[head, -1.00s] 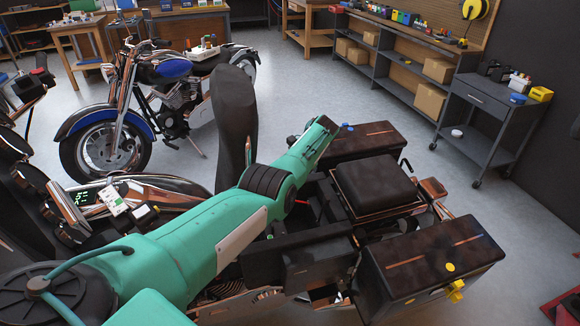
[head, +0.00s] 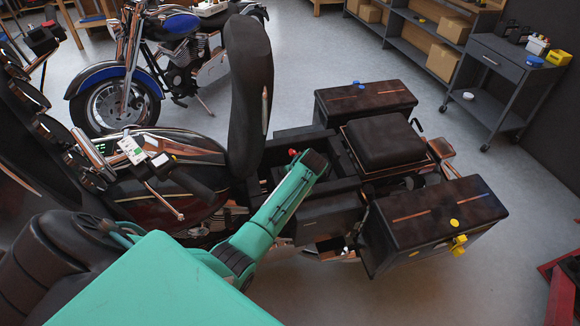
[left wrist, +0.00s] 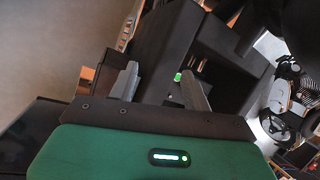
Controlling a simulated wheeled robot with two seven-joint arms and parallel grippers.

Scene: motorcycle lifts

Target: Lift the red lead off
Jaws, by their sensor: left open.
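A small red piece (head: 293,152), perhaps the end of the red lead, shows in the head view just left of my left arm's tip, at the open bay behind the tall black seat back. The rest of any lead is hidden. My left arm reaches over this bay, and its fingertips are not clear there. In the left wrist view my left gripper (left wrist: 160,88) is open, with nothing seen held between its fingers. A small bright green piece (left wrist: 178,77) shows close to the right finger, against dark box-like parts. No red lead can be made out there. My right gripper is not in view.
The near motorcycle's seat back (head: 250,95) rises left of the bay. Dark panniers (head: 365,100) (head: 435,215) and a black padded top box (head: 385,142) lie right. A blue motorcycle (head: 180,50) and a grey cart (head: 510,65) stand behind. Open floor lies between.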

